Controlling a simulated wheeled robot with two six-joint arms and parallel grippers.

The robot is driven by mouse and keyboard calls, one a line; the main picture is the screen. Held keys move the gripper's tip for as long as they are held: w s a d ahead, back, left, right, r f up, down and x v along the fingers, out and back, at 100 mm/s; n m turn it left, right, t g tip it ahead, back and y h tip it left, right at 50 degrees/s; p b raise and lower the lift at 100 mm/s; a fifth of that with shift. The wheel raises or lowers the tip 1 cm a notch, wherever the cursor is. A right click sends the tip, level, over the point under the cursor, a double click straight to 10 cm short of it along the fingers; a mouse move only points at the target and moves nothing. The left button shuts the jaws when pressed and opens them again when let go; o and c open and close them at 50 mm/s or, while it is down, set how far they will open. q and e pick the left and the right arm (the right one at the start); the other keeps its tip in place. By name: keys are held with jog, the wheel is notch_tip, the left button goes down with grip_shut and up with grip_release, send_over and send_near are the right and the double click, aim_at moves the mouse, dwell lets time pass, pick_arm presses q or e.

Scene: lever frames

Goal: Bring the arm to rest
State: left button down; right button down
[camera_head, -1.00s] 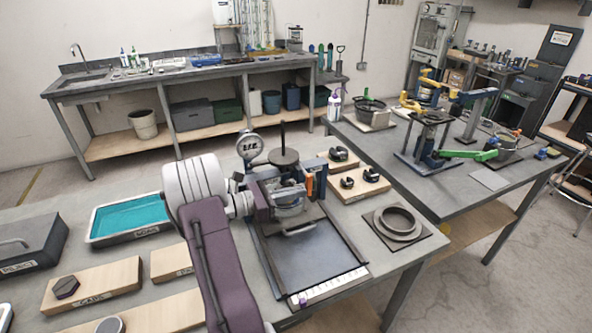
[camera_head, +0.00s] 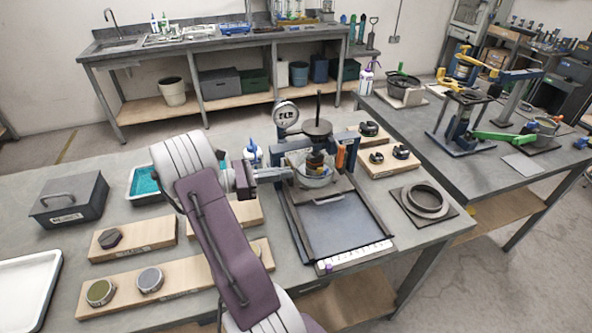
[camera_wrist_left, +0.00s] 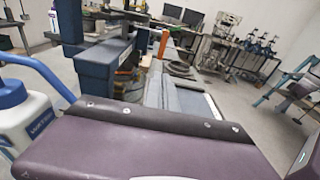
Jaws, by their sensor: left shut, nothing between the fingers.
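My left arm (camera_head: 225,235), purple and white, rises from the bottom of the head view and bends to the right at its white joint. Its left gripper (camera_head: 284,173) is shut and empty. It points right and overlaps the left side of the blue press (camera_head: 352,148) in the picture; whether it touches cannot be told. In the left wrist view a purple housing of mine fills the bottom and the fingertips do not show. The blue press also stands there (camera_wrist_left: 98,68). My right gripper is not in view.
Wooden boards (camera_head: 132,240) with pucks, a grey REJECT box (camera_head: 70,200), a teal-filled tray (camera_head: 135,190) and a white tray (camera_head: 28,290) lie left. A white jug with a blue cap (camera_wrist_left: 25,120) stands close in the wrist view. A ring (camera_head: 424,200) lies right.

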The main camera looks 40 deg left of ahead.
pick_arm(q)
jog(key=shift+s+a, duration=0.15)
jog(key=shift+s, duration=0.15)
